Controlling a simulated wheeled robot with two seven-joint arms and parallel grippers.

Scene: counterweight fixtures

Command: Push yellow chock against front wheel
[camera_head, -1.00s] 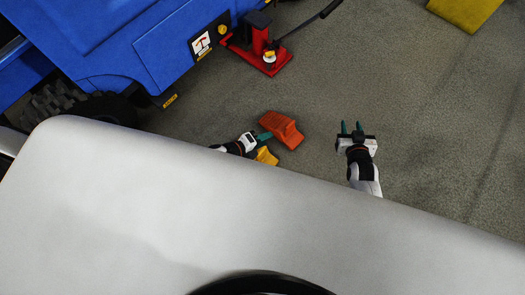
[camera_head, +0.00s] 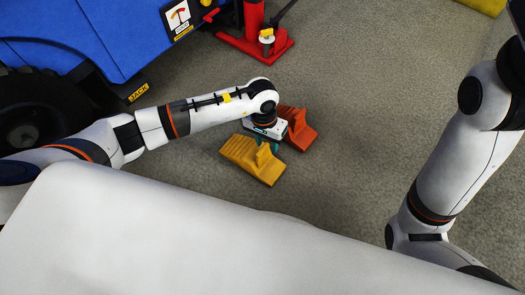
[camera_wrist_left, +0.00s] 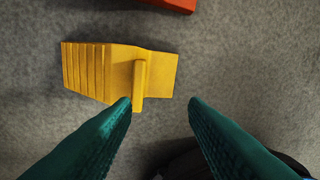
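The yellow chock (camera_head: 243,155), a ribbed wedge with an upright handle, lies on the floor and also shows in the left wrist view (camera_wrist_left: 98,73). My left gripper (camera_head: 264,148) is above its right end in the head view, beside the orange-red chock. In the left wrist view its teal fingers (camera_wrist_left: 160,102) are open and apart. The handle stands near the left fingertip; contact cannot be told. A black wheel (camera_head: 22,118) of the blue vehicle is at the left, partly behind my left arm, with floor between it and the chock. My right gripper is out of view.
The orange-red chock (camera_head: 299,130) lies just right of the yellow one. A red jack (camera_head: 255,43) stands by the blue vehicle (camera_head: 85,35). A yellow object (camera_head: 485,5) is at the top right. The floor right of the chocks is clear.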

